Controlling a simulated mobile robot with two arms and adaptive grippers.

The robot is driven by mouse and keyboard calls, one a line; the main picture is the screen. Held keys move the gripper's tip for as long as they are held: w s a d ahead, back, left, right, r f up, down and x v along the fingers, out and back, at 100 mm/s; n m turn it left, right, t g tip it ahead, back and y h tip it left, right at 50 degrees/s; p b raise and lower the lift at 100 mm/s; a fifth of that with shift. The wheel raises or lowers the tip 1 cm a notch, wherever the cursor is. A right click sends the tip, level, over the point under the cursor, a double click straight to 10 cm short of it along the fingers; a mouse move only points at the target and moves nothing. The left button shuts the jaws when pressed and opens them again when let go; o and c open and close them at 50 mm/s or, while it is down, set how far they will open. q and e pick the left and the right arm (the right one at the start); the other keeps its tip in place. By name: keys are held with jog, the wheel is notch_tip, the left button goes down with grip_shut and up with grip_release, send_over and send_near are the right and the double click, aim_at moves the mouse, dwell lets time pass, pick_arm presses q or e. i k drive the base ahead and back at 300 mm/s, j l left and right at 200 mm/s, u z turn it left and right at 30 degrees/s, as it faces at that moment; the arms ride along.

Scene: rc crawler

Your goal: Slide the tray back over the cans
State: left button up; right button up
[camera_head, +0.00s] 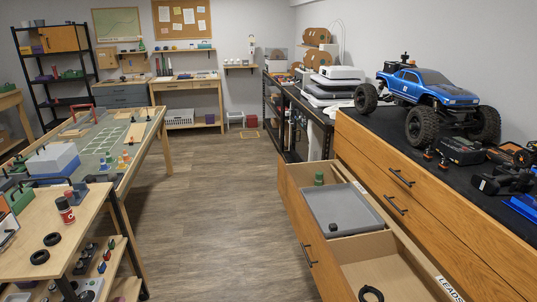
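A flat grey tray (347,208) with a raised rim lies in the open wooden drawer at the lower right. A green-topped can (318,178) stands in the drawer just behind the tray's far edge, uncovered. Whether other cans stand beside it or under the tray I cannot tell. A small dark item (333,227) shows on the tray near its left side. Neither of my grippers is in view.
The drawer's wooden front section (385,265) is bare apart from a black ring (371,293). A blue truck (430,95) and small parts stand on the black cabinet top. Workbenches (75,215) line the left. The floor (205,210) between is clear.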

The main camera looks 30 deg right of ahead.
aim_at(338, 210)
jog(key=i+z, duration=0.25)
jog(key=z, duration=0.25)
jog(key=i+z, duration=0.25)
jog(key=z, duration=0.25)
jog(key=i+j+z, duration=0.25)
jog(key=z, duration=0.25)
jog(key=i+j+z, duration=0.2)
jog(key=z, duration=0.3)
